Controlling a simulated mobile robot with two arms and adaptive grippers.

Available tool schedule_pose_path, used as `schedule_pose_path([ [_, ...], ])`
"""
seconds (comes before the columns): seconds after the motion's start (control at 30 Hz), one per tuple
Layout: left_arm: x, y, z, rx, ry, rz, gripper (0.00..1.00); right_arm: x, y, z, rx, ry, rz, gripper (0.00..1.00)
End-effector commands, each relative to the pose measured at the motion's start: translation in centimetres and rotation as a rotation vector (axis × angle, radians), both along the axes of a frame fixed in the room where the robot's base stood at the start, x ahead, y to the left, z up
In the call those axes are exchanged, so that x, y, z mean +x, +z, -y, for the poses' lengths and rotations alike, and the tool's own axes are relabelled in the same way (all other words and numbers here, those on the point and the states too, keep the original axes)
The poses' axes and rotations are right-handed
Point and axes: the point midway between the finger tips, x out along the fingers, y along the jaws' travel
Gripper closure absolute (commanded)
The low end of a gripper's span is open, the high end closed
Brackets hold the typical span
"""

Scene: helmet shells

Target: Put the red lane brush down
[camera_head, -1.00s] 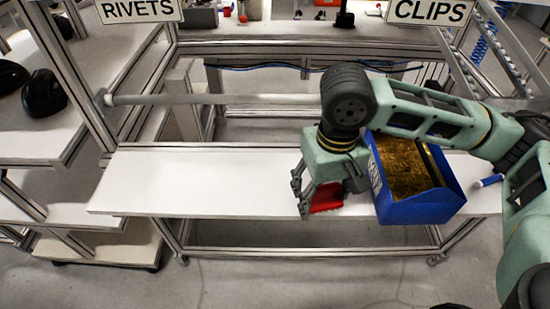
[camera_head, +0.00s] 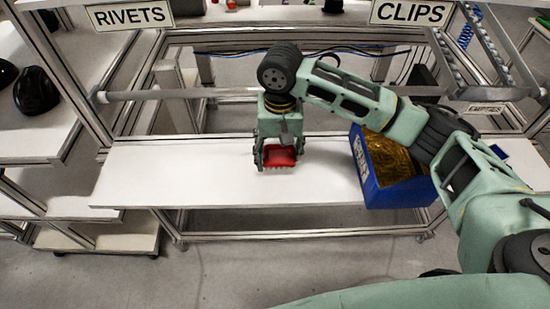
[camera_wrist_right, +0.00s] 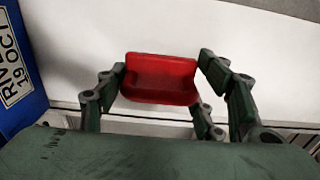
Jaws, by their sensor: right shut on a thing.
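The red lane brush (camera_head: 280,157) is between the fingers of my right gripper (camera_head: 279,162), over the white bench shelf (camera_head: 200,175). In the right wrist view the red brush (camera_wrist_right: 160,80) sits between the fingers of my right gripper (camera_wrist_right: 165,88), which is shut on it. I cannot tell whether the brush touches the shelf. My left gripper is not in view.
A blue bin (camera_head: 400,191) with golden contents stands on the shelf to the right of the gripper. Its label also shows in the right wrist view (camera_wrist_right: 16,70). The shelf left of the gripper is clear. Black helmet shells (camera_head: 36,92) lie on the left table.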

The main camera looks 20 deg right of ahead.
Motion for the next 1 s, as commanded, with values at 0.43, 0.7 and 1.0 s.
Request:
schedule_pose_path([
  [0.43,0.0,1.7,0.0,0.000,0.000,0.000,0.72,0.8,-4.3,-0.7,-0.002,-0.001,-0.001,0.59],
  [0.7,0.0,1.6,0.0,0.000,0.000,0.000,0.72,0.9,-4.7,-0.7,-0.001,0.001,0.002,0.59],
  [1.0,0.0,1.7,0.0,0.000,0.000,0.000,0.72,0.9,-5.0,-0.8,-0.001,0.001,0.002,0.25],
])
